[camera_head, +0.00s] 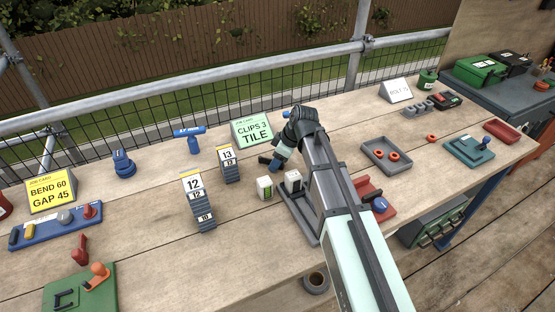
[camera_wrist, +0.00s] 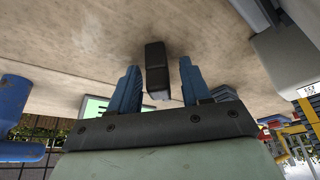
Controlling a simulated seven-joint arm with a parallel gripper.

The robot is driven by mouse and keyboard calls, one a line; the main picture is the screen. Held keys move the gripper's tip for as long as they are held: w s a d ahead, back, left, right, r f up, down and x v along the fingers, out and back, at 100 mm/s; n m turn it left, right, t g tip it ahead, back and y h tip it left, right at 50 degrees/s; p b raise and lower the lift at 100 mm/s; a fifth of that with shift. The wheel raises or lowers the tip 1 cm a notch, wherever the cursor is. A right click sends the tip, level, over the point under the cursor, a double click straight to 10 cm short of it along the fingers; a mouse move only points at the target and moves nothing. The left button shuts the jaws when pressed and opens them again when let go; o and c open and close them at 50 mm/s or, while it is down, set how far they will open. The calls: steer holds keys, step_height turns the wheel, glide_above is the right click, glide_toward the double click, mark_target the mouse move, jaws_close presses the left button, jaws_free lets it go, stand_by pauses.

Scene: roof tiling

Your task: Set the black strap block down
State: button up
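The black strap block (camera_wrist: 155,65) is a dark, narrow bar in the wrist view, between and just beyond the two blue fingers of my gripper (camera_wrist: 158,72). Bare gaps show between it and both fingers, so my gripper looks open and not closed on it. In the head view my gripper (camera_head: 274,160) is low over the middle of the workbench (camera_head: 330,140), in front of the green clips card. The block is too small and hidden there to make out clearly. I cannot tell whether it rests fully on the bench.
A green "CLIPS 3 TILE" card (camera_head: 252,130) stands behind my gripper. Numbered grey stacks (camera_head: 228,163) stand to the left. A tray with orange rings (camera_head: 388,157) lies right.

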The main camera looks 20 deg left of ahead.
steer(key=shift+r, duration=0.15)
steer(key=v, duration=1.2)
stand_by(0.5)
